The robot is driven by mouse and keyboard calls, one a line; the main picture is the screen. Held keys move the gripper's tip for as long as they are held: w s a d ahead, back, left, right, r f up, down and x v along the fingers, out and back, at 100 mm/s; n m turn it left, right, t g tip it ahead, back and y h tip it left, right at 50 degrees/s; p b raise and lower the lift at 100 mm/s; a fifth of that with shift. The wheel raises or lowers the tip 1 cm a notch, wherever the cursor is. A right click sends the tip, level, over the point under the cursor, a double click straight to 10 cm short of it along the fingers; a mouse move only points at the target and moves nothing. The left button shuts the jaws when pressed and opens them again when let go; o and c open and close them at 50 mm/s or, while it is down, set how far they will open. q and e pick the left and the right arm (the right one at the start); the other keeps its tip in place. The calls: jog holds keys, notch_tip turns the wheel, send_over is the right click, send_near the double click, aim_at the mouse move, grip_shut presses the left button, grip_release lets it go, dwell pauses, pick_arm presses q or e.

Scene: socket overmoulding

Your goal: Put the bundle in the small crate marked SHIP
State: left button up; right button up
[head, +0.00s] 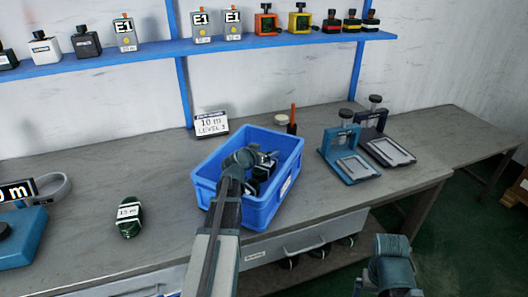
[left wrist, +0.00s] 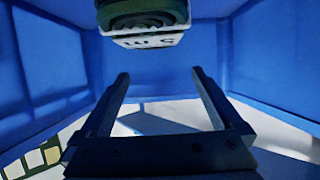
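A blue crate (head: 207,187) stands near the table's front edge; a white label (head: 287,185) on its outer side is too small to read. My left gripper (head: 264,170) reaches down inside the crate. In the left wrist view my left gripper (left wrist: 160,76) is open, with nothing between its fingers. A green bundle (left wrist: 145,12) with a white label lies between the blue walls, beyond the fingertips and apart from them. Another dark green bundle (head: 129,217), labelled 1.5 m, lies on the table left of the crate. My right gripper (head: 390,265) is at the lower right; its fingers are unclear.
A sign (head: 211,123) reading 10 m stands behind the crate. Two clamp-like stands (head: 348,165) (head: 388,148) are to the right. A blue device (head: 22,238) is at far left. A blue shelf (head: 150,52) with several small units runs above. The table between device and crate is mostly clear.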

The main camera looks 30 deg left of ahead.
pick_arm(q)
jog(key=shift+r, duration=0.15)
jog(key=shift+r+p, duration=0.5)
jog(key=shift+p, duration=0.2)
jog(key=p+v, duration=0.2)
jog(key=v, duration=0.5)
jog(key=shift+s+p, duration=0.3)
jog(key=shift+p, duration=0.1)
jog(key=shift+w, duration=0.1)
jog(key=b+x, duration=0.2)
jog(key=x, duration=0.2)
jog(key=f+b+x, duration=0.1)
jog(key=b+x, duration=0.1)
jog(key=x, duration=0.2)
jog(key=shift+s+f+b, duration=0.15)
jog(key=shift+s+b, duration=0.05)
jog(key=shift+b, duration=0.1)
jog(key=shift+r+p, duration=0.45)
jog(key=shift+f, duration=0.1)
